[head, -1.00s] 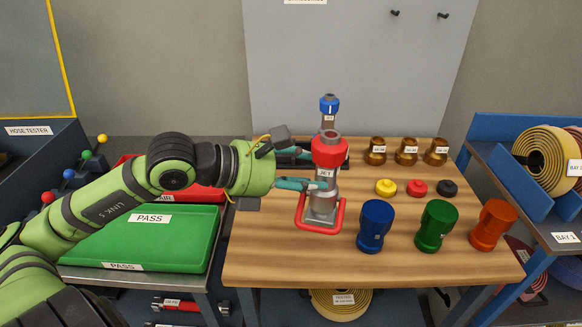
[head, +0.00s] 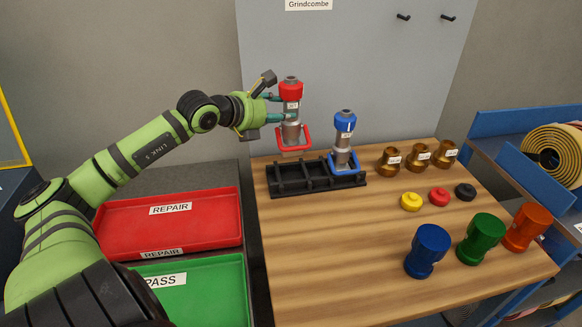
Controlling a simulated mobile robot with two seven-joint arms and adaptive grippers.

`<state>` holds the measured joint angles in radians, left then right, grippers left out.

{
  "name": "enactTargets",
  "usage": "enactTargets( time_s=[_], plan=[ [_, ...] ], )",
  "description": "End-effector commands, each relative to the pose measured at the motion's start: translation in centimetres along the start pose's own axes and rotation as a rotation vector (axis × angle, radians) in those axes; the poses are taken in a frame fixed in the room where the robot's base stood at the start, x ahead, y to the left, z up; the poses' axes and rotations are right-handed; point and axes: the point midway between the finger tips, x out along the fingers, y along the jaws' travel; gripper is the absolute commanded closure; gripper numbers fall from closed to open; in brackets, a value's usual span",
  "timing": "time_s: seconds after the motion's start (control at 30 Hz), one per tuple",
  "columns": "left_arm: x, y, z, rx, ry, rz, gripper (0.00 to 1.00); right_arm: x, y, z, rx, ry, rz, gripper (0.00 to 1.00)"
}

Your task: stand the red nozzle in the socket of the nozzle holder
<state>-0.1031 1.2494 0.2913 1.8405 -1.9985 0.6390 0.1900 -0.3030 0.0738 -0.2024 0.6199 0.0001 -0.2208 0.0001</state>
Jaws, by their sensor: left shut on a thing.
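The red nozzle (head: 291,113) has a red head, a grey body and a red loop handle. My left gripper (head: 273,108) is shut on its body from the left and holds it upright in the air. In the picture it shows above the left part of the black nozzle holder (head: 290,190) on the workbench. The holder's sockets at left and middle look empty. A blue nozzle (head: 344,142) stands upright at the holder's right end. My right gripper is not in view.
Brass fittings (head: 418,157), yellow, red and black caps (head: 439,197), and blue, green and orange pieces (head: 481,239) stand on the right of the workbench (head: 340,265). A red REPAIR tray (head: 200,232) and green PASS tray (head: 215,287) lie at left.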

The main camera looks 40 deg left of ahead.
Motion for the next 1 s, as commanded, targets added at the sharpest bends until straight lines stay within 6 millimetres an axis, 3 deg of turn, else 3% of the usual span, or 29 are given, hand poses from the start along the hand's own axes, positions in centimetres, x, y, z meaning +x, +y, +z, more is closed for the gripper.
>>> enactTargets(
  time_s=[0.2,0.63,1.0],
  plan=[
    [1.3,0.2,-3.1,-0.004,-0.002,0.002,1.0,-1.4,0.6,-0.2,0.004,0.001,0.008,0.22],
    [3.2,0.3,-7.7,-0.002,-0.005,0.002,1.0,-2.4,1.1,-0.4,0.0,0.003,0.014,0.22],
    [3.5,0.3,-8.6,0.0,-0.008,0.001,1.0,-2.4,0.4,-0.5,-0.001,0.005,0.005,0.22]
  ],
)
